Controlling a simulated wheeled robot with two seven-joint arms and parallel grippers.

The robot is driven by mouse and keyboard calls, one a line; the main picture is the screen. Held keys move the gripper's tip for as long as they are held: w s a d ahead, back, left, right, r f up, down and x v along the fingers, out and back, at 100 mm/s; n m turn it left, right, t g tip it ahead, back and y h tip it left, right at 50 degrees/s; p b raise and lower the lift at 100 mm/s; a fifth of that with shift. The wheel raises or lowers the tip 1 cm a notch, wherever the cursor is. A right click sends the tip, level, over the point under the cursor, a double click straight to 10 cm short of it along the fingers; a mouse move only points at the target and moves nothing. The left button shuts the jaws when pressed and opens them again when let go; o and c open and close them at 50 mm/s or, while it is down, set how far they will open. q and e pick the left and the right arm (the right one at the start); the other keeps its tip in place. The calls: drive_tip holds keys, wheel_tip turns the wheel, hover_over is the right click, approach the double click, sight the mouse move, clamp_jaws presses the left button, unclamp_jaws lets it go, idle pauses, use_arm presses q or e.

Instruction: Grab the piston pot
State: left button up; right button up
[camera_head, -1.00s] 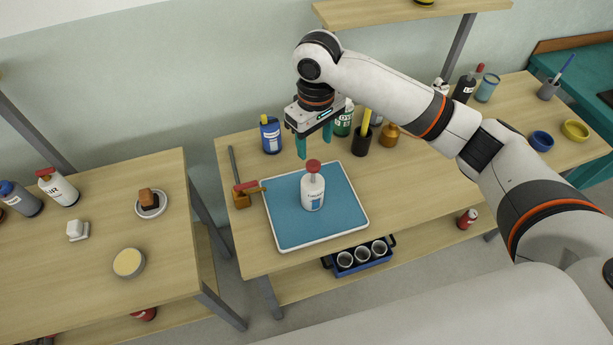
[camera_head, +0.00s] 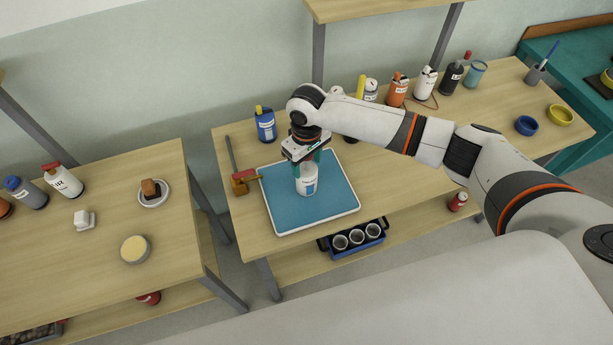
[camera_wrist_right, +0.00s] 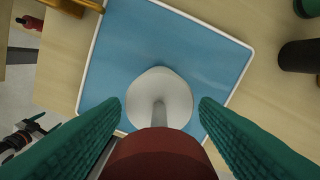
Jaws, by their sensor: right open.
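The piston pot (camera_head: 307,184) is a white bottle with a blue label, standing upright on a blue mat with a white rim (camera_head: 334,214). In the right wrist view its white body (camera_wrist_right: 158,92), grey stem and dark red top (camera_wrist_right: 158,158) show between the fingers. My right gripper (camera_head: 308,163) is over the pot from above, its teal fingers open on either side of it. In the right wrist view a gap shows between each finger and the pot, with the right gripper (camera_wrist_right: 160,115) around its upper part. My left gripper is not in view.
A brown and red tool (camera_head: 243,180) lies left of the mat. A blue bottle (camera_head: 265,124) stands behind it. Several bottles line the table's back right. A blue carrier with cups (camera_head: 357,237) sits on the shelf below. The mat's front part is clear.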

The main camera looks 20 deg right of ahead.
drive_tip(key=shift+s, duration=0.1)
clamp_jaws()
idle(0.3)
